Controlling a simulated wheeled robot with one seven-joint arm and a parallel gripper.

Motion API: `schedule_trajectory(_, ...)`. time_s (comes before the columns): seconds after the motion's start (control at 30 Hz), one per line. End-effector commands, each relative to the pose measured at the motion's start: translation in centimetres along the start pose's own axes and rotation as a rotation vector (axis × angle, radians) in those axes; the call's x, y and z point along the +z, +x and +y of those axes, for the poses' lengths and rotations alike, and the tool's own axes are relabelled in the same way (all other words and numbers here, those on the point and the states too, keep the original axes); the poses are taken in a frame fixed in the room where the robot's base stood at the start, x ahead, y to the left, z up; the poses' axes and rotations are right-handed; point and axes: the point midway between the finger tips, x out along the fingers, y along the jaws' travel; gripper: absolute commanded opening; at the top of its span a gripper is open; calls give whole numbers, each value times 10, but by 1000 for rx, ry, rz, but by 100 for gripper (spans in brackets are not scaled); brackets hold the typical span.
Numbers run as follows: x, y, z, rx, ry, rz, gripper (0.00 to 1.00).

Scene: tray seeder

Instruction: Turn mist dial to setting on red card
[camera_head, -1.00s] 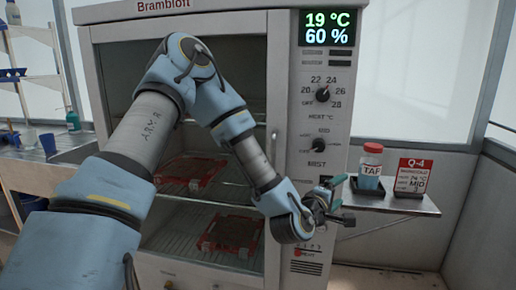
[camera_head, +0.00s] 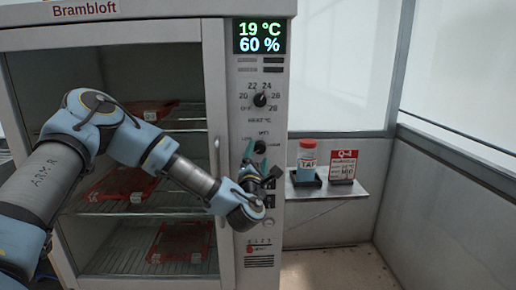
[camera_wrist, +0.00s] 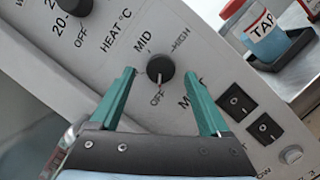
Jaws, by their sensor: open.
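The mist dial (camera_wrist: 160,68) is a round black knob on the grey panel; it also shows in the head view (camera_head: 260,147). MID is printed above left of it, HIGH to the right and OFF below in the wrist view. Its pointer line appears to face OFF. My gripper (camera_wrist: 160,75) is open, its two teal fingers on either side of the dial, with visible gaps and no clear contact. The red card (camera_head: 343,166) stands on the side shelf; its small lines appear to read 24 °C and MID.
The heat dial (camera_head: 260,100) sits above the mist dial. Black rocker switches (camera_wrist: 250,114) lie close to the right finger. A TAP bottle (camera_head: 306,160) stands in a dark tray on the shelf (camera_head: 331,190). The cabinet door handle (camera_head: 217,160) is left of the panel.

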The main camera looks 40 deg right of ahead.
Motion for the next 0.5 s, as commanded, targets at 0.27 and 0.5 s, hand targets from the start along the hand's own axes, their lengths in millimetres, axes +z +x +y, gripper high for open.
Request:
schedule_trajectory(0.27,-1,18,0,-1,1,1,80)
schedule_trajectory(0.5,-1,18,-1,-1,1,0,79)
